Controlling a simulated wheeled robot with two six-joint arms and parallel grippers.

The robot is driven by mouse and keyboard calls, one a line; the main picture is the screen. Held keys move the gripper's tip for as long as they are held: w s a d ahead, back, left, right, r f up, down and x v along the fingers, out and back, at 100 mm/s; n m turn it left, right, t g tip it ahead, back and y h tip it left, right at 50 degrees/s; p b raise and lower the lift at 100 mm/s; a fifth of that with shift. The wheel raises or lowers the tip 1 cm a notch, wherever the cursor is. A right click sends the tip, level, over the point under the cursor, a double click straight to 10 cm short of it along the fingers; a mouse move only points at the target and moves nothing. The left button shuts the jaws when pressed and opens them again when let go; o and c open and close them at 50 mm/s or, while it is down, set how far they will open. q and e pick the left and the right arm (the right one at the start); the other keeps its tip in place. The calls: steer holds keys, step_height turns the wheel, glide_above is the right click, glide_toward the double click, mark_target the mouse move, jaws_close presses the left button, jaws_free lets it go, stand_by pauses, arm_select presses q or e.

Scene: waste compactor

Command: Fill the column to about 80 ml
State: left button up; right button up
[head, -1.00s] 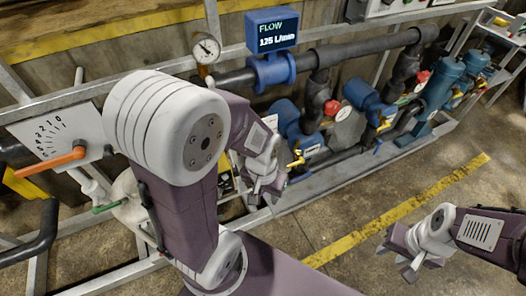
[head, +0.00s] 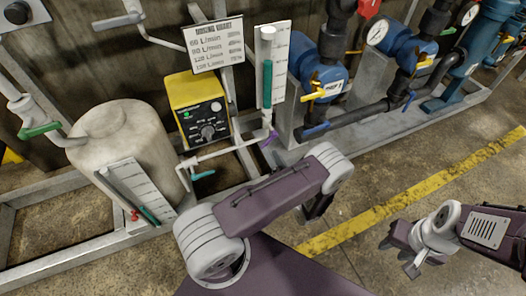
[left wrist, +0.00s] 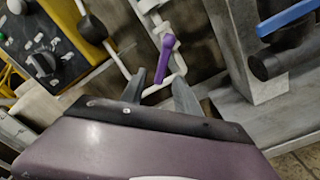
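A tall column (head: 266,50) with a white scale board stands at the upper middle of the head view; a teal bar shows along it, and I cannot read its level. A purple valve handle (head: 270,138) sits below it and also shows in the left wrist view (left wrist: 166,55). My left gripper (left wrist: 160,92) is open and empty, its fingertips just short of the purple handle. In the head view it is mostly hidden by my left arm. My right gripper (head: 400,254) is open and empty over the floor at the right.
A pale tank (head: 115,135) with a small scale panel (head: 135,190) stands left. A yellow pump unit (head: 197,105) has a dial, under a dosing chart (head: 213,45). Blue pipe valves (head: 317,70) with yellow handles stand right of the column. Floor at the right is clear.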

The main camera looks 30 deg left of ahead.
mark_target(266, 143)
arm_select(q)
steer(key=shift+w, duration=0.15)
steer(key=b+x, duration=0.3)
steer(key=x, duration=0.5)
steer(key=shift+w+a+f, duration=0.15)
steer(key=shift+a, duration=0.05)
steer(key=shift+w+a, duration=0.15)
steer(key=shift+a, duration=0.05)
jaws_close()
stand_by(0.8)
